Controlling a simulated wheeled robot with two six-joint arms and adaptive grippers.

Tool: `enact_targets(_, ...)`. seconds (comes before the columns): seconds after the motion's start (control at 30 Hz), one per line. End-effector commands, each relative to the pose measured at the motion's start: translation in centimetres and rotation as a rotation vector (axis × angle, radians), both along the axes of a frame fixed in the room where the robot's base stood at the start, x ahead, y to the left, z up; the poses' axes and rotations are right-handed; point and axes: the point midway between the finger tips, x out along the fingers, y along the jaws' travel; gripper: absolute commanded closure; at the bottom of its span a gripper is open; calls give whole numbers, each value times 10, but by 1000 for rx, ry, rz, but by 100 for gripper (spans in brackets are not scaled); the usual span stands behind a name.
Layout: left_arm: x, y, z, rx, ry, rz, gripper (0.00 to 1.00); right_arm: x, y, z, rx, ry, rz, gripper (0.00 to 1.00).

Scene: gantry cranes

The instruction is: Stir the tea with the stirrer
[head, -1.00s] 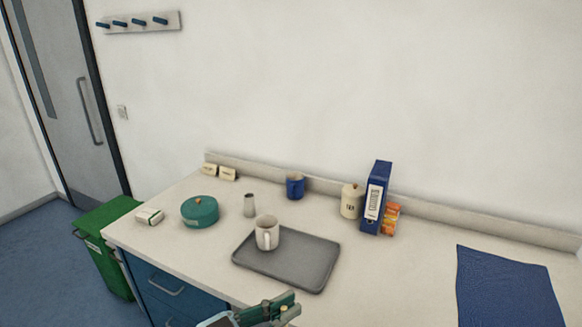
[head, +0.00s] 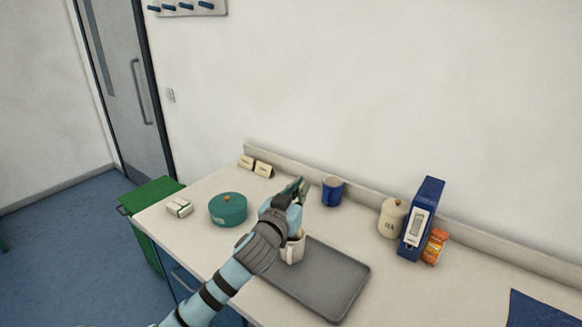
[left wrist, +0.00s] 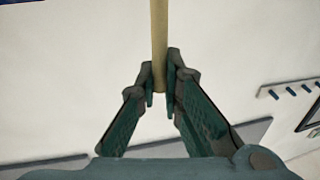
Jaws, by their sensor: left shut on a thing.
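My left gripper (head: 297,189) is over the tray, just above and behind the white mug (head: 293,250) in the head view. In the left wrist view its fingertips (left wrist: 160,88) are shut on a pale wooden stick, the stirrer (left wrist: 158,40), which runs up out of the picture. In the head view the stirrer is hidden by the gripper and arm, so I cannot tell whether its end is in the mug. The mug stands upright on the grey tray (head: 335,290), partly covered by my left wrist. My right gripper is not in view.
A teal lidded pot (head: 228,209) stands left of the arm. A small white box (head: 179,208) lies near the left edge. The tray's right part is clear.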

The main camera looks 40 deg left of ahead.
Motion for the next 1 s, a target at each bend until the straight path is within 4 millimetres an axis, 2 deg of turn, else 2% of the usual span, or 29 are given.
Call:
enact_targets(0.03,7,14,12,-1,-3,54,100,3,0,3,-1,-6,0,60)
enact_targets(0.1,12,30,22,-1,-2,116,100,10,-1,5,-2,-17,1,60)
enact_targets(0.27,15,42,26,1,1,168,100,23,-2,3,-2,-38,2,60)
enact_targets(0.6,15,41,-7,3,2,165,100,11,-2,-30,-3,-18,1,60)
enact_targets(1.0,15,41,-54,4,1,163,100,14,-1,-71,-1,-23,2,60)
